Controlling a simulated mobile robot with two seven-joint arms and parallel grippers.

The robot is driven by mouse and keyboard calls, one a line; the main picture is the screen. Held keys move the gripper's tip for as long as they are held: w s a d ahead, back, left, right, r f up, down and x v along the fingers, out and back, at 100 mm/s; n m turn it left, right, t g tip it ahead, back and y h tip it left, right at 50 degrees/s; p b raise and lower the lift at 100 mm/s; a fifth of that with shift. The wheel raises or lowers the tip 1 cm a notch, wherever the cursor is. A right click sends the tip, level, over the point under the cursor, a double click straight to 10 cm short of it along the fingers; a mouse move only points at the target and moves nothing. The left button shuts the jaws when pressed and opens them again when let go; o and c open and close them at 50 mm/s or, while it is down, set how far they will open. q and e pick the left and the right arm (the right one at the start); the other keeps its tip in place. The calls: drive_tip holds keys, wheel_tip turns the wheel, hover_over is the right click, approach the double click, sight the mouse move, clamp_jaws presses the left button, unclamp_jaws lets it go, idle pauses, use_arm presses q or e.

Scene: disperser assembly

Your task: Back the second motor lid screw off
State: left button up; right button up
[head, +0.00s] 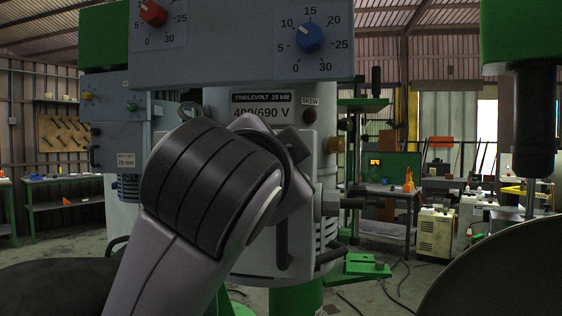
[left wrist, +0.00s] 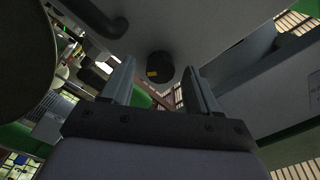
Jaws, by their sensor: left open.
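The grey motor housing (head: 262,98) stands ahead, with a 400/690 V plate on its front. My left arm crosses in front of it and hides much of its face; the gripper itself is not clearly seen in the head view. In the left wrist view my left gripper (left wrist: 160,90) is open, with nothing between its fingers. A dark round knob-like part with a yellow mark (left wrist: 158,66) sits on a grey surface beyond the fingers, between them in the picture and apparently not touching. I cannot tell whether it is the second lid screw. My right gripper is not in view.
A grey panel with a red dial (head: 153,13) and a blue dial (head: 309,38) hangs above the motor. A green machine with a dark spindle (head: 535,120) stands at right, above a large dark round edge. Workbenches (head: 385,205) stand behind.

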use_arm(q)
drive_tip(key=s+a+b, duration=0.1)
drive_tip(key=s, duration=0.6)
drive_tip(key=shift+a, duration=0.2)
